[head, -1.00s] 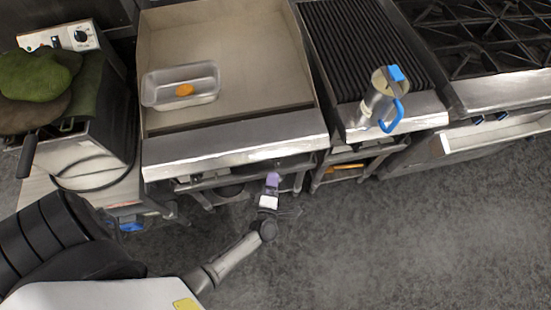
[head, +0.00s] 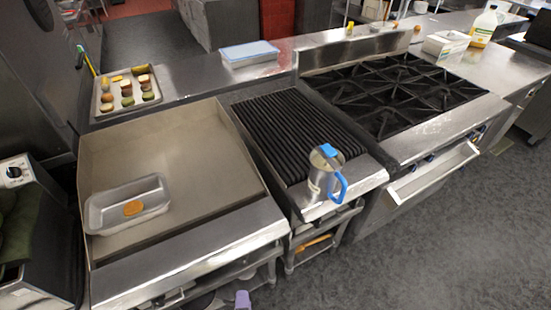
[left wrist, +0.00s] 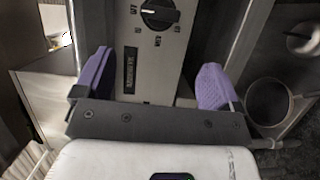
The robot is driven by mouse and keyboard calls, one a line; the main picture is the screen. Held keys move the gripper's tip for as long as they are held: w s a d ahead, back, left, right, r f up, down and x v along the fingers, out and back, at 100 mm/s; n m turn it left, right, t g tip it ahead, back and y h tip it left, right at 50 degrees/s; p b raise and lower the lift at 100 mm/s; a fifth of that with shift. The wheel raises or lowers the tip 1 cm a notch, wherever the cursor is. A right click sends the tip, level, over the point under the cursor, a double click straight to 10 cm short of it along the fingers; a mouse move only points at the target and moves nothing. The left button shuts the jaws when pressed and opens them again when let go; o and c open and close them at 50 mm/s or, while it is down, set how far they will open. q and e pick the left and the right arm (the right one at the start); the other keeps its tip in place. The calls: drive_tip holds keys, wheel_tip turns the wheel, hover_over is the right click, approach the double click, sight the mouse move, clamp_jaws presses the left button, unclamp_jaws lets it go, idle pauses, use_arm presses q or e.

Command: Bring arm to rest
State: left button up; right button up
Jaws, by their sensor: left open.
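My left gripper (left wrist: 155,82) shows in the left wrist view with its two purple fingers wide apart and nothing between them. Past the fingers is a metal panel with a black knob (left wrist: 159,14). In the head view only a purple fingertip of the left gripper (head: 242,299) shows at the bottom edge, in front of the griddle's (head: 190,160) front. The rest of the left arm is out of the head view. My right gripper is in neither view.
A clear tray (head: 105,218) with an orange piece lies on the griddle. A metal pitcher with a blue handle (head: 322,180) stands at the grill's (head: 290,125) front. A stove (head: 400,95) is to the right. The floor (head: 440,230) at lower right is clear.

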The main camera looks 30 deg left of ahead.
use_arm(q)
drive_tip(key=shift+w, duration=0.1)
drive_tip(key=w+d+r+m+g+h, duration=0.15)
drive_tip(key=d+r+m+h, duration=0.4)
drive_tip(key=m+h, duration=0.9)
drive_tip(key=s+a+r+m+g+y+p, duration=0.1)
drive_tip(key=s+a+r+m+g+y, duration=0.15)
drive_tip(key=s+r+m+g, duration=0.35)
drive_tip(key=s+a+r+m+g+y+p, duration=0.1)
drive_tip(key=s+a+r+m+g+y, duration=0.2)
drive_tip(key=s+m, duration=0.4)
wheel_tip(320, 180, up, 30)
drive_tip(key=s+n+h+p, duration=0.1)
drive_tip(key=p, duration=2.9)
drive_tip(key=shift+a+r+g, duration=0.2)
drive_tip(key=shift+a+g, duration=0.15)
drive_tip(key=shift+g, duration=0.1)
drive_tip(key=shift+s, duration=0.1)
